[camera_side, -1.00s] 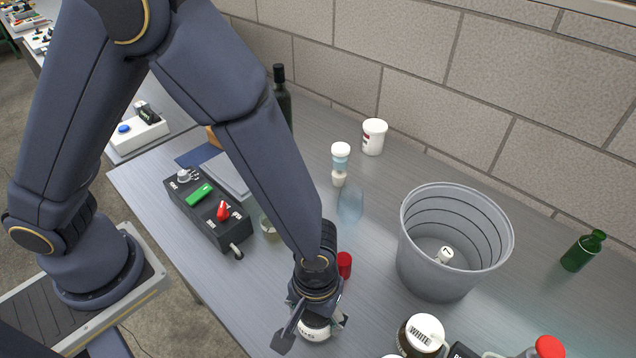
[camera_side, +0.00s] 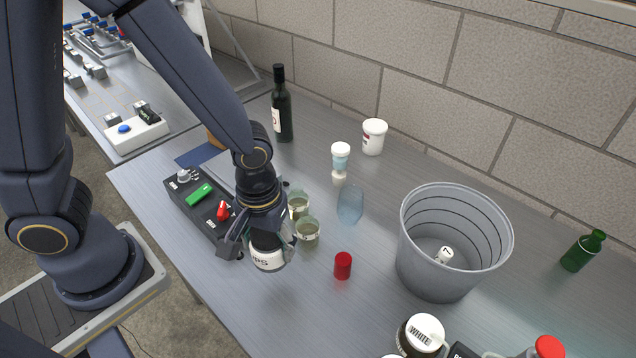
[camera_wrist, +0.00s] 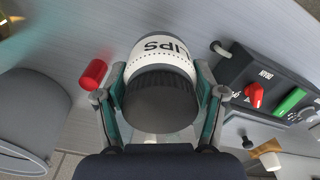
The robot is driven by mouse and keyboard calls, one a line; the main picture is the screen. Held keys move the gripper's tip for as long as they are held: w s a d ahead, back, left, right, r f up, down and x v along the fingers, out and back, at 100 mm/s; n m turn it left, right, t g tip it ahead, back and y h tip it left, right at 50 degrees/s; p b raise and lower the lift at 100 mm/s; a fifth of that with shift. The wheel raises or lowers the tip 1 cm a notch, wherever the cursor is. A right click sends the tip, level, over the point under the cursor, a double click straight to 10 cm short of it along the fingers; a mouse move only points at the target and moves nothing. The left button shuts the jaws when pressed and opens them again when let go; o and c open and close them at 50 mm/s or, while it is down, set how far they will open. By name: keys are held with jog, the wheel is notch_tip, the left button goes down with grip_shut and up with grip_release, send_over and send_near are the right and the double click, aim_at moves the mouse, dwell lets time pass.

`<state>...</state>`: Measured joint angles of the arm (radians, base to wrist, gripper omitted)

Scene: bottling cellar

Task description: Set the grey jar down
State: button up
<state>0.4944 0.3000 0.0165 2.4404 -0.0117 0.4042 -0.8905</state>
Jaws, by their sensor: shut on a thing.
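My gripper (camera_side: 265,238) is shut on a jar (camera_side: 267,261) with a white label and part of a dark printed word. In the wrist view, the jar (camera_wrist: 162,60) sits between the two fingers of the gripper (camera_wrist: 160,108), one on each side, and its dark ribbed lid faces the camera. In the side view the jar is beside the black control box, over the near part of the table. Whether its bottom touches the table cannot be told. The gripper hides its upper part in the side view.
The black control box (camera_side: 190,212) is left of the jar. Two small glasses (camera_side: 308,232) stand just behind it, with a blue glass (camera_side: 351,205) further right. A red cylinder (camera_side: 343,266) and a grey bucket (camera_side: 450,270) stand to the right. Bare table lies between jar and red cylinder.

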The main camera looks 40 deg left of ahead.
jog(key=f, duration=0.2)
jog(key=a+f, duration=0.1)
jog(key=shift+w+a+f+n, duration=0.1)
jog(key=shift+w+f+n, duration=0.1)
jog(key=shift+w+n, duration=0.1)
jog(key=shift+f, duration=2.25)
jog(key=shift+f, duration=0.1)
jog(key=o, duration=1.4)
jog(key=shift+c, duration=0.2)
